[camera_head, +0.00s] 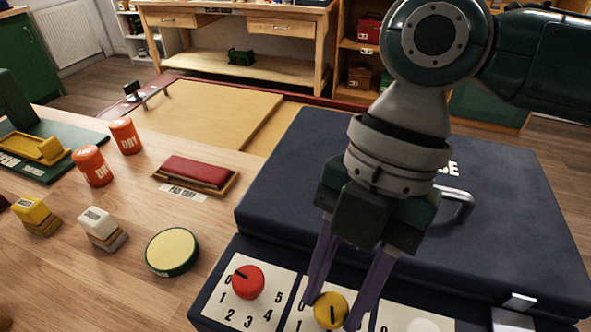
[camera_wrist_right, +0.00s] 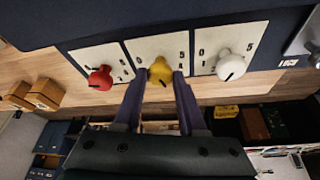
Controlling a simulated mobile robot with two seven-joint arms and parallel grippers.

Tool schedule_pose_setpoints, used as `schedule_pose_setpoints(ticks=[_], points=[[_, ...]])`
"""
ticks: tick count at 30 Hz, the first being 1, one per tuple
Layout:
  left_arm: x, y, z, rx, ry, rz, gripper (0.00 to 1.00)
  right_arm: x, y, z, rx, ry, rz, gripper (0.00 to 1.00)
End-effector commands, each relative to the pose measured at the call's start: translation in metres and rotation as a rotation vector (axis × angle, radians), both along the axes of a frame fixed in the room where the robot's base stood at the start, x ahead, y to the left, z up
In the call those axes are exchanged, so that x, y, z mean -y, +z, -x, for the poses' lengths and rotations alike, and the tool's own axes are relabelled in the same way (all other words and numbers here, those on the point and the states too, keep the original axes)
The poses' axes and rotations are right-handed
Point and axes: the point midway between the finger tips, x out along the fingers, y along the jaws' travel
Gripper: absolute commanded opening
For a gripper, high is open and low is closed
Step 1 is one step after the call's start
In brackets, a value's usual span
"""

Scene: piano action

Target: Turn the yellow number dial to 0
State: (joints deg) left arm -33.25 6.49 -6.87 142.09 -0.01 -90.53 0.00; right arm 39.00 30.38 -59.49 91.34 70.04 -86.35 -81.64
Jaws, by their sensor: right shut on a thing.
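The yellow number dial (camera_head: 330,311) sits on a white number plate on the front of the dark blue case, at the bottom edge of the head view. Its black pointer line points down in that view; most of its numbers are hidden or cut off. The dial also shows in the right wrist view (camera_wrist_right: 160,70). My right gripper (camera_head: 329,309) comes down from above, with one purple finger on each side of the dial, shut on it. In the right wrist view, the fingers (camera_wrist_right: 161,75) flank the dial. My left gripper is not in view.
A red dial (camera_head: 247,281) is left of the yellow one, its pointer toward 0. A white dial (camera_wrist_right: 231,66) is on the other side. The closed case lid (camera_head: 300,190) rises behind. A round yellow-topped tin (camera_head: 172,251), stamps and orange pots stand on the bench left.

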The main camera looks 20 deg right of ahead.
Motion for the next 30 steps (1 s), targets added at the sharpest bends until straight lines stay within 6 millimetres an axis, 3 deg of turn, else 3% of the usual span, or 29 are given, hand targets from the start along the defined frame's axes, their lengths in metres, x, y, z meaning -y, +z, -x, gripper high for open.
schedule_pose_setpoints(ticks=[11, 30], points=[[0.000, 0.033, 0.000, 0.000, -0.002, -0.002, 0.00, 0.001, 0.006, 0.003, -0.006, -0.217, -0.001, 0.00], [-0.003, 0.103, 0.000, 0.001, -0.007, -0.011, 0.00, 0.001, 0.006, 0.008, -0.005, -0.822, -0.002, 0.00]])
